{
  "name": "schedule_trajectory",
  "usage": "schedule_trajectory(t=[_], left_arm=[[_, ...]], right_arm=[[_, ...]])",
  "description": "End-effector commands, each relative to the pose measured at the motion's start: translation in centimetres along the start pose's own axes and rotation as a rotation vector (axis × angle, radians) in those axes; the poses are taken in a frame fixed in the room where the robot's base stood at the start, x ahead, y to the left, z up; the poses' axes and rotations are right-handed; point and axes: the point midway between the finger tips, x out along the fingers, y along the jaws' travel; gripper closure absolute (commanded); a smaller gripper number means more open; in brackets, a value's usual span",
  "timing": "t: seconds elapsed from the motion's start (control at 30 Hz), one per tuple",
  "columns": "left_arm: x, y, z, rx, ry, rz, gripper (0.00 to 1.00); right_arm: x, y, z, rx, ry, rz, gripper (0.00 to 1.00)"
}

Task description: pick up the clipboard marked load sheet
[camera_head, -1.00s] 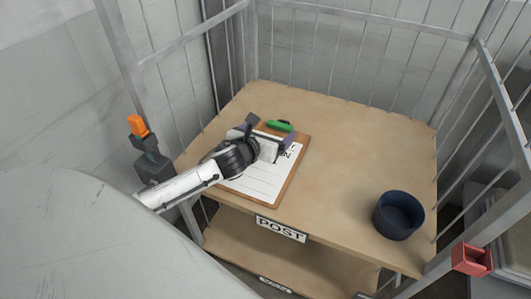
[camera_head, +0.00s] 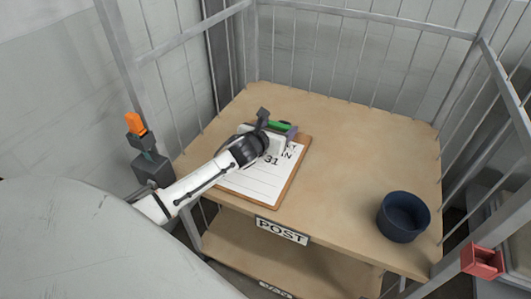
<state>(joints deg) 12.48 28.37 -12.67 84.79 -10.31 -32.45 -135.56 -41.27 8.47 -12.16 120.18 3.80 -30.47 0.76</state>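A brown clipboard (camera_head: 291,180) with a white sheet lies flat on the upper wooden shelf of a wire-sided trolley. Its sheet (camera_head: 255,185) shows part of a printed heading and "31"; the rest of the heading is hidden by my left gripper. A green piece (camera_head: 279,126) shows at its top end. My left gripper (camera_head: 277,125) is over the clipboard's top end, with one dark finger on each side of the green piece. The fingers look spread apart; I cannot tell if they touch anything. My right gripper is not in view.
A dark blue bowl (camera_head: 403,217) stands at the shelf's front right. The trolley's metal frame and bars enclose the back and sides. A "POST" label (camera_head: 282,231) is on the shelf's front edge. The back right of the shelf is clear.

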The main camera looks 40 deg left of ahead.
Motion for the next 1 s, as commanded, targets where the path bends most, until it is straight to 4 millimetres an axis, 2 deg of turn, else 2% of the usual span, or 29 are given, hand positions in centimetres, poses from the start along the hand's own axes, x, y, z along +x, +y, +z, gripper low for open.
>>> schedule_trajectory(t=[0.03,0.1,0.37,0.47,0.8,1.0], left_arm=[[0.0,0.0,0.0,0.0,0.0,0.0,0.49],[0.0,0.0,0.0,0.0,0.0,0.0,0.61],[-0.1,0.0,0.4,0.001,-0.003,-0.001,0.61],[-0.6,0.0,1.6,0.002,-0.006,-0.002,0.61],[-3.1,0.1,7.7,0.002,-0.005,0.0,0.61],[-3.8,0.0,9.3,0.0,-0.003,0.0,0.61]], right_arm=[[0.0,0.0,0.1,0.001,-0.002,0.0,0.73],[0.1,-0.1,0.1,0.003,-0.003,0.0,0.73],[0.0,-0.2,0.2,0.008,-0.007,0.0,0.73],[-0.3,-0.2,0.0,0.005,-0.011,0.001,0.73],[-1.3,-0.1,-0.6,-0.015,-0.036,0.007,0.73],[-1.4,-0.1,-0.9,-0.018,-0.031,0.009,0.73]])
